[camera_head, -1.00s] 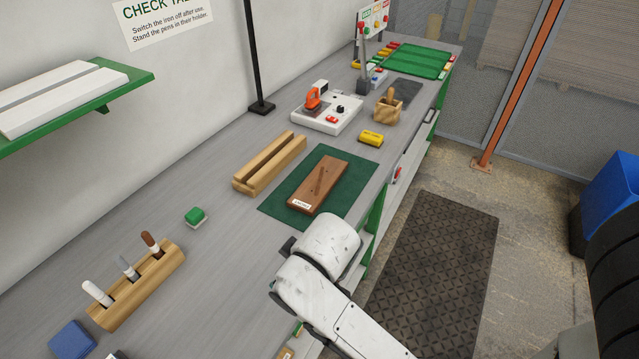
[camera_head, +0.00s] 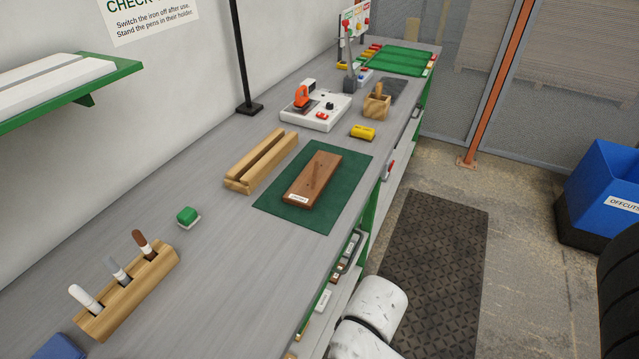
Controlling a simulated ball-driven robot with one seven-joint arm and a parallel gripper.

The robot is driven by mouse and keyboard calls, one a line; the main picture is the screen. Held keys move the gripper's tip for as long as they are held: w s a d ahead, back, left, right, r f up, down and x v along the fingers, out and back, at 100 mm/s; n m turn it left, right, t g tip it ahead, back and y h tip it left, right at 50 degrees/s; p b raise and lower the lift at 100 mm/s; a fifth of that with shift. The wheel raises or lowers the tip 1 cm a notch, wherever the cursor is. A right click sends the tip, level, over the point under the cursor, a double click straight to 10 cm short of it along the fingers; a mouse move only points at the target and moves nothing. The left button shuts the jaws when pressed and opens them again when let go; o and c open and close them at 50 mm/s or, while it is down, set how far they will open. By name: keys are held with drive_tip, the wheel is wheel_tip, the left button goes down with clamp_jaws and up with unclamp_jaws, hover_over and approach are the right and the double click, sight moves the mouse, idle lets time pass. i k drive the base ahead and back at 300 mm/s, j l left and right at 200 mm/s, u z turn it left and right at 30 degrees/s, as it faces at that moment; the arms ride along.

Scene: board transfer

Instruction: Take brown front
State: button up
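A brown wooden board (camera_head: 314,178) lies flat on a dark green mat (camera_head: 345,190) on the grey bench, in the middle of the view. It has a white label (camera_head: 298,197) at its near end and a dark mark or handle-like strip along its face; the label is too small to read. Nothing touches the board from above. White rounded links of my arm show at the bottom, beside the bench's front edge. My gripper is not in view.
A grooved wooden block (camera_head: 262,160) stands left of the mat, a yellow block (camera_head: 363,132) behind it. A pen holder (camera_head: 128,290), a green block (camera_head: 187,216), a soldering station (camera_head: 318,112) and a blue OFFCUTS bin (camera_head: 600,200) also show. Bare bench lies in front of the mat.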

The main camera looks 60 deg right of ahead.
sight(309, 186)
drive_tip(key=j+z, duration=0.2)
drive_tip(key=j, duration=0.25)
drive_tip(key=j+z, duration=0.2)
drive_tip(key=j, duration=0.3)
drive_tip(key=k+j+z, duration=0.2)
drive_tip(key=j, duration=0.25)
